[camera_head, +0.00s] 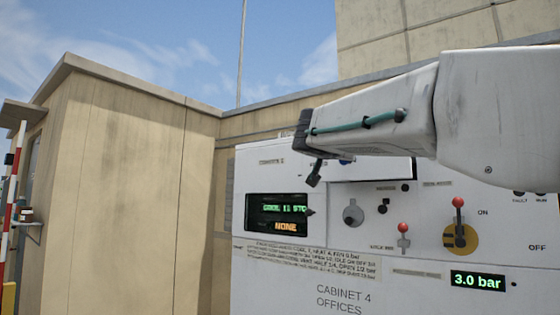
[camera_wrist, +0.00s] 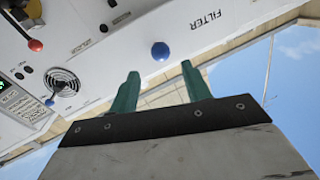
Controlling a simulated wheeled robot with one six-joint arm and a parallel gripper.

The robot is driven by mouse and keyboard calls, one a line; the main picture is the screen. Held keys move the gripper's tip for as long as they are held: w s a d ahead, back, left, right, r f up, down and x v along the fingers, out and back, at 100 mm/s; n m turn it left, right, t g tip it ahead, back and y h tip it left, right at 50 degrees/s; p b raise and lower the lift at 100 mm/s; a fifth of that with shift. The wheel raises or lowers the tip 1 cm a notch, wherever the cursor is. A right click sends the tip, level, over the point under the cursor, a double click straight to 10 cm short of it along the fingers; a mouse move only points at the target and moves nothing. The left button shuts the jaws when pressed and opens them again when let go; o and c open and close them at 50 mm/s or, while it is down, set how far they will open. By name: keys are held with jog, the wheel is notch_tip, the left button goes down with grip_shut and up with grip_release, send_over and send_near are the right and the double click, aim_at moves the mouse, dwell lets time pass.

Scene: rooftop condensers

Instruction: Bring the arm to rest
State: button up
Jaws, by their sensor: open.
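My arm reaches in from the right in the head view, in front of the upper part of a white cabinet (camera_head: 345,285) marked "CABINET 4 OFFICES". My gripper (camera_head: 315,178) is at its left end, by the cabinet's top edge, and its fingers are partly hidden there. In the wrist view my gripper (camera_wrist: 160,70) shows two green fingers spread apart with nothing between them. A blue knob (camera_wrist: 160,51) on the white panel appears beyond the gap, near a "FILTER" label. I cannot tell whether the fingers touch anything.
The cabinet front carries a display (camera_head: 277,213), a small red-knobbed lever (camera_head: 403,236), a larger red-knobbed lever (camera_head: 458,225) and a "3.0 bar" readout (camera_head: 477,281). A beige walled structure (camera_head: 120,180) stands left. A red-and-white pole (camera_head: 13,180) is at far left. Open sky is above.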

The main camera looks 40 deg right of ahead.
jog(key=s+a+f+n+g+y, duration=0.2)
jog(key=s+a+f+n+y, duration=0.15)
jog(key=f, duration=0.95)
jog(key=s+a+f+n+g+y, duration=0.25)
jog(key=f+n+y, duration=0.2)
jog(key=f, duration=0.75)
jog(key=s+a+f+n+g+y, duration=0.1)
jog(key=s+a+f+n+y, duration=0.2)
jog(key=s+a+f, duration=0.5)
jog(key=s+a+f+n+g+y, duration=0.2)
jog(key=s+a+f, duration=0.6)
jog(key=f, duration=0.5)
jog(key=a+n+y, duration=0.1)
jog(key=a+y, duration=0.1)
jog(key=shift+s+a+f, duration=0.15)
jog(key=shift+s+a, duration=0.1)
jog(key=shift+a, duration=0.05)
